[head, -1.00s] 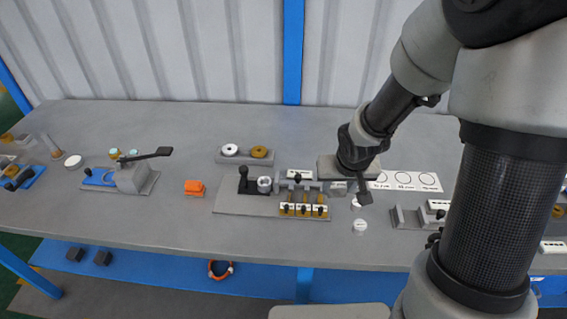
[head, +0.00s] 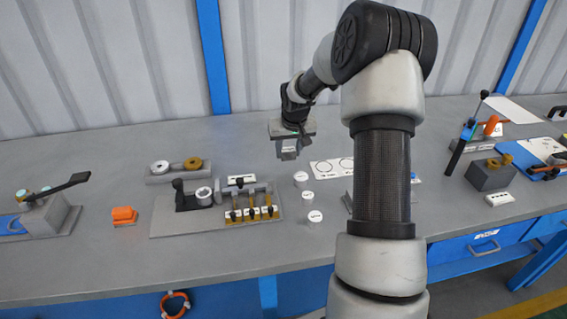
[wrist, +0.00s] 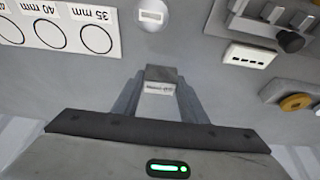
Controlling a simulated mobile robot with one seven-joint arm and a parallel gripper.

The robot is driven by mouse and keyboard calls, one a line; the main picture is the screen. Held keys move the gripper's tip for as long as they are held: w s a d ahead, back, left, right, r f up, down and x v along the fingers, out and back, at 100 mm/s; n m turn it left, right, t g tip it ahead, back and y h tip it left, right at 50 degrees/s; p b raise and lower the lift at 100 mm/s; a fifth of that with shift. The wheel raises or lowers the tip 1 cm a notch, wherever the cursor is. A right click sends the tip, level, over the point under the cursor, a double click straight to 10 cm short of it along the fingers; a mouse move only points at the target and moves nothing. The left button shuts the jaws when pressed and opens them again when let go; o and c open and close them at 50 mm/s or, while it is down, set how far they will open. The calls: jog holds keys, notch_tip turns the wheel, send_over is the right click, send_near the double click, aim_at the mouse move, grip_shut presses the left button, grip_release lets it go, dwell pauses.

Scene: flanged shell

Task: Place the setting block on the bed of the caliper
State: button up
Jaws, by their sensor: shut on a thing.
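My gripper (head: 289,152) is shut on a small grey block with a white label, seen between the two fingers in the wrist view (wrist: 160,86); this looks like the setting block. In the head view the block (head: 287,156) hangs below the gripper, apparently above the bench.
A grey plate fixture with brass pieces (head: 252,212) stands left of my gripper. White round pieces (head: 314,217) and a card with printed circles (head: 330,168) lie nearby. An orange block (head: 124,215) is at left. Grey block (head: 490,174) and levers stand at right.

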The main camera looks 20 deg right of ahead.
aim_at(289, 158)
jog(key=shift+f+b, duration=0.3)
jog(key=shift+f, duration=1.8)
jog(key=o, duration=1.2)
